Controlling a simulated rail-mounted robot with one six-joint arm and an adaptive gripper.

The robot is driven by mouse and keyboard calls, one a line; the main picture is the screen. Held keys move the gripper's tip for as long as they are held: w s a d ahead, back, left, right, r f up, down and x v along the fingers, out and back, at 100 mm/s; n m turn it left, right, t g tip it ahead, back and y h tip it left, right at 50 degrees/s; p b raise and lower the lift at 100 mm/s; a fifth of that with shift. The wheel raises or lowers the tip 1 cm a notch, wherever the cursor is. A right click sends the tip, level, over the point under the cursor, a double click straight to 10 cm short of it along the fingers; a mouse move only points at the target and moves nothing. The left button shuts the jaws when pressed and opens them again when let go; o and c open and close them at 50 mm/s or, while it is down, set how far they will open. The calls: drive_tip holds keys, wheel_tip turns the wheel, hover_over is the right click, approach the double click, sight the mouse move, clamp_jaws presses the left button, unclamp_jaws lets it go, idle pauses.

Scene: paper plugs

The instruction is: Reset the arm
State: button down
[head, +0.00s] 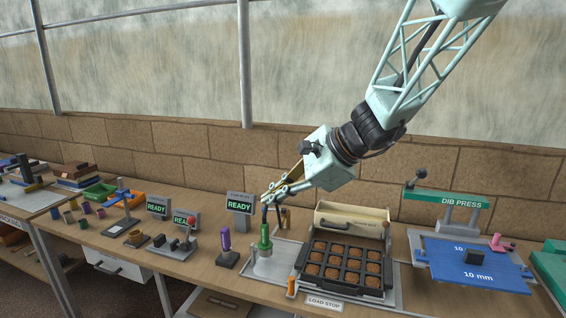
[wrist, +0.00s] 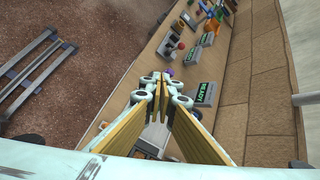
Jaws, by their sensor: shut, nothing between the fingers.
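My gripper (head: 267,201) hangs above the bench in the head view, at the end of my pale green arm. Its fingers are shut and empty. It is over a green-topped tool (head: 264,238) that stands upright on a light plate; I cannot tell how much height lies between them. In the wrist view my gripper (wrist: 162,78) shows with its two yellow-lined fingers meeting at the tips. A dark tray of brown plugs (head: 314,257) stands just right of the green tool, with a cream box (head: 352,218) behind it.
A purple-handled tool (head: 226,240), READY displays (head: 240,203) and a red-knobbed lever (head: 191,222) stand left. A brick wall (head: 200,151) runs behind the bench.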

drive_tip(key=s+d+r+n+h, duration=0.1)
drive_tip(key=s+d+n+h, duration=0.2)
drive_tip(key=s, duration=1.1)
drive_tip(key=s+d+r+n+h, duration=0.1)
drive_tip(key=s+d+n+h, duration=0.1)
drive_tip(key=s+d+n, duration=0.5)
drive_tip(key=s+d+r+n+h, duration=0.1)
drive_tip(key=s+d+n+h, duration=0.2)
drive_tip(key=s+d, duration=1.1)
drive_tip(key=shift+s+r+n+h, duration=0.25)
drive_tip(key=shift+s+n, duration=1.05)
drive_tip(key=shift+s, duration=2.9)
drive_tip(key=shift+w, duration=0.15)
